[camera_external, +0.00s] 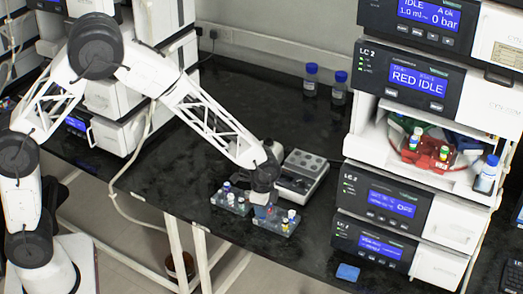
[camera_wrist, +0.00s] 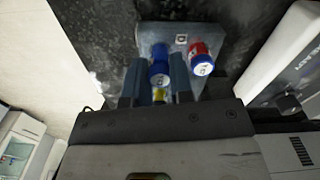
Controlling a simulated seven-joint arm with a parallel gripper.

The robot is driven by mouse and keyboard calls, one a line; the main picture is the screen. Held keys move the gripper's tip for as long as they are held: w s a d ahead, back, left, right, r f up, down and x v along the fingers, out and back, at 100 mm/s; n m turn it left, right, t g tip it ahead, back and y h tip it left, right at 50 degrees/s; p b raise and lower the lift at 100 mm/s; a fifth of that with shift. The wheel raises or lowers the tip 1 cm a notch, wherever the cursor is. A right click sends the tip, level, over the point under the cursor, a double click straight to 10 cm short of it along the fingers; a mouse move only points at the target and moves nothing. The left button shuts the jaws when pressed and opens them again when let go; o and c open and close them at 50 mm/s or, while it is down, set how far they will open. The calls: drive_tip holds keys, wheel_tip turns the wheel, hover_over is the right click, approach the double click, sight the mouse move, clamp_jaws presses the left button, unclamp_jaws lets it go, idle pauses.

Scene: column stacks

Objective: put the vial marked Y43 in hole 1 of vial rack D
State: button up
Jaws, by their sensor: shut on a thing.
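My gripper (camera_wrist: 155,85) is shut on a blue-capped vial (camera_wrist: 159,66), which shows between its two fingers in the wrist view. The marking on that vial is too small to read, so I cannot tell whether it is Y43. A grey rack (camera_wrist: 152,31) lies below, with a white letter tag that I cannot read surely. In the external view my gripper (camera_external: 264,192) is over the right one of two small racks, the right rack (camera_external: 262,222). The left rack (camera_external: 219,201) stands beside it. I cannot tell which is rack D, and hole numbers are not readable.
A red-and-blue-capped vial (camera_wrist: 201,58) stands right of the fingers, and a yellow cap (camera_wrist: 158,95) shows between them. A grey instrument (camera_external: 302,175) stands behind the racks. The instrument stack (camera_external: 400,130) is to the right.

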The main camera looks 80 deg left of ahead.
drive_tip(key=shift+f, duration=0.55)
drive_tip(key=o, duration=1.1)
drive_tip(key=shift+o, duration=0.2)
drive_tip(key=shift+r, duration=0.15)
drive_tip(key=shift+r, duration=2.85)
